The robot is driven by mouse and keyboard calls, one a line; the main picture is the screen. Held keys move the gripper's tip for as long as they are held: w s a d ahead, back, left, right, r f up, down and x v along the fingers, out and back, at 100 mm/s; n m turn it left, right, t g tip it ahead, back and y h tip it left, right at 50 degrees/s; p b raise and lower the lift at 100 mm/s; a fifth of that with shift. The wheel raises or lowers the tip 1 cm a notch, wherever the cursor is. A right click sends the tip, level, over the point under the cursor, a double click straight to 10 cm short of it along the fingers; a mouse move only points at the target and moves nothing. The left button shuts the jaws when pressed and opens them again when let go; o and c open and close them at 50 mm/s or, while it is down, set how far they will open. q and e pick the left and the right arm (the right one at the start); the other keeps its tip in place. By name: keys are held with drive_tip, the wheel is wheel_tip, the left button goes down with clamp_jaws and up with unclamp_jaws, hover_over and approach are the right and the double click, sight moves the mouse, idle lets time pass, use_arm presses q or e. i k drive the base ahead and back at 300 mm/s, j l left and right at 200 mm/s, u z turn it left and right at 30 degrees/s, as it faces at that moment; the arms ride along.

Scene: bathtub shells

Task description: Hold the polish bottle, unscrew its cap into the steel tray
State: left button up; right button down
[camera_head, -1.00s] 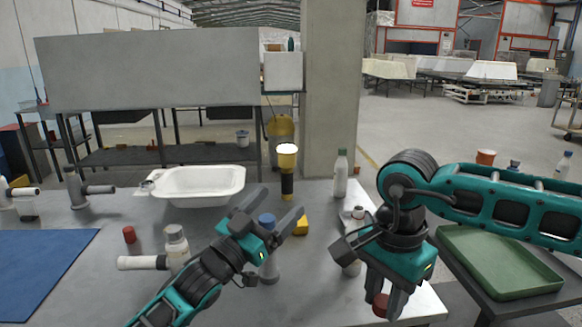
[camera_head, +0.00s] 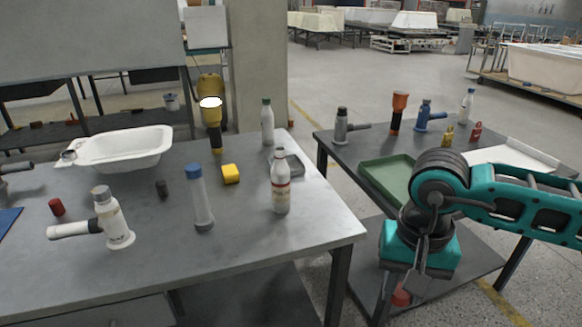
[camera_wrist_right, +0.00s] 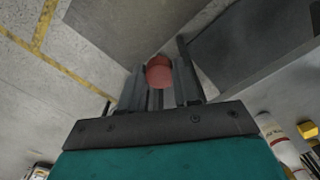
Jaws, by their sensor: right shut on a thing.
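A white bottle with a reddish label (camera_head: 281,190) stands upright near the right end of the near table; it looks like the polish bottle, and its narrow top shows no red cap. My right gripper (camera_head: 400,290) hangs off the table's right side, apart from the bottle. It is shut on a red cap (camera_head: 401,297), which shows between the fingers in the right wrist view (camera_wrist_right: 159,72). A small grey tray (camera_head: 293,165) lies behind the bottle, partly hidden by it; I cannot tell whether it is steel. My left gripper is not in view.
A blue-capped bottle (camera_head: 200,198), a yellow block (camera_head: 231,174) and a white basin (camera_head: 122,149) stand on the near table (camera_head: 255,258). A second table at right holds a green tray (camera_head: 386,179) and a pale tray (camera_head: 515,158). A floor gap separates the tables.

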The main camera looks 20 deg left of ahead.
sight(280, 170)
drive_tip(key=i+l, duration=0.55)
drive_tip(key=i, duration=0.15)
drive_tip(key=i+l+u, duration=0.1)
drive_tip(key=u, duration=1.05)
drive_tip(key=i+u, duration=0.15)
drive_tip(key=u, duration=0.3)
drive_tip(key=i+u, duration=0.15)
drive_tip(key=u, duration=0.35)
drive_tip(key=i, duration=0.25)
